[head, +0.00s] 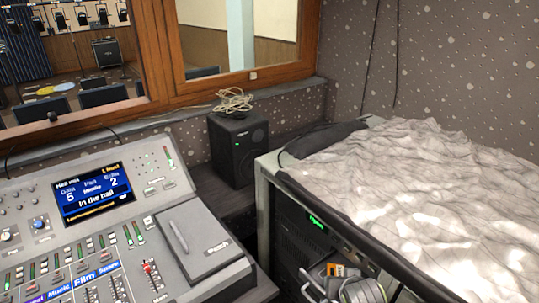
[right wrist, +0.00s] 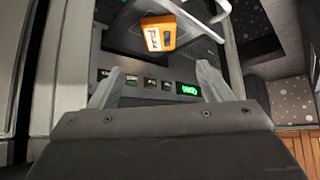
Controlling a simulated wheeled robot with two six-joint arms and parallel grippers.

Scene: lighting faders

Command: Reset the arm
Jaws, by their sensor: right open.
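My right gripper (right wrist: 158,85) is open in the right wrist view. Its two grey fingers are spread apart and nothing is between their tips. Beyond them is a dark rack front with a row of small panels and a lit green display (right wrist: 188,90). The same green display shows in the head view (head: 316,222). The mixing console (head: 90,225), with its faders and a lit blue screen (head: 93,192), stands at the left of the head view. No arm reaches over it. My left gripper is not visible.
An orange item (head: 337,269) lies at the rack's open front; it also shows in the right wrist view (right wrist: 158,33). A crumpled pale cloth (head: 430,190) covers the rack top. A black speaker (head: 238,148) stands behind. A closed notebook with a pen (head: 190,242) lies on the console.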

